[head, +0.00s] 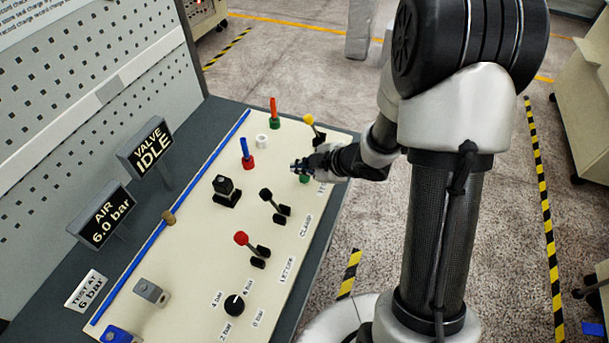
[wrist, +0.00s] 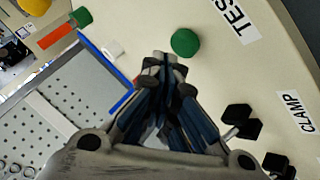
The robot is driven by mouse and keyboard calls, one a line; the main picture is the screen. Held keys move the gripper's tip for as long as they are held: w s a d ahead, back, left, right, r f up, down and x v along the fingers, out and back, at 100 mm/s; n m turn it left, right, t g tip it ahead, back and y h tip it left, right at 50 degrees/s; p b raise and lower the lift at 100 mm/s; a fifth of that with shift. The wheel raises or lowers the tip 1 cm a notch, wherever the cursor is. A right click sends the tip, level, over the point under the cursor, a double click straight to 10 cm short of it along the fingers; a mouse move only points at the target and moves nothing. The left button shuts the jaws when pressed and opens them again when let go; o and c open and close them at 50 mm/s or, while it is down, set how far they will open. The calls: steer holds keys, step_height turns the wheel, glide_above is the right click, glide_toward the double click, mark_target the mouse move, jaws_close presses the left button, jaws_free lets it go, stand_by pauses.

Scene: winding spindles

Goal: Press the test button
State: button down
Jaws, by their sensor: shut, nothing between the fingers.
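The green test button (head: 304,179) sits on the cream panel beside the partly hidden TEST label. In the head view my gripper (head: 298,165) covers part of it. In the wrist view the round green button (wrist: 185,42) is fully visible, just beyond and slightly right of my fingertips (wrist: 165,64). The TEST label (wrist: 233,18) is to its right, cut off by the frame edge. My gripper is shut with nothing between its fingers. It appears a little above the panel; whether it touches the button cannot be told, but no contact shows.
A yellow-knobbed lever (head: 308,119), a red peg in a green base (head: 274,112), a white ring (head: 262,141) and a blue peg in a red base (head: 246,155) stand nearby. The clamp lever (head: 267,195) and red-knobbed lever (head: 241,239) are towards the front.

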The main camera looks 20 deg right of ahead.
mark_target(303, 178)
steer(key=shift+f, duration=0.45)
steer(key=shift+f+b, duration=0.45)
steer(key=shift+b, duration=0.2)
stand_by(0.3)
stand_by(0.3)
steer(key=shift+r+p, duration=0.9)
steer(key=shift+p, duration=0.05)
steer(key=shift+r, duration=0.1)
step_height(303, 178, up, 5)
steer(key=p, duration=0.5)
stand_by(0.4)
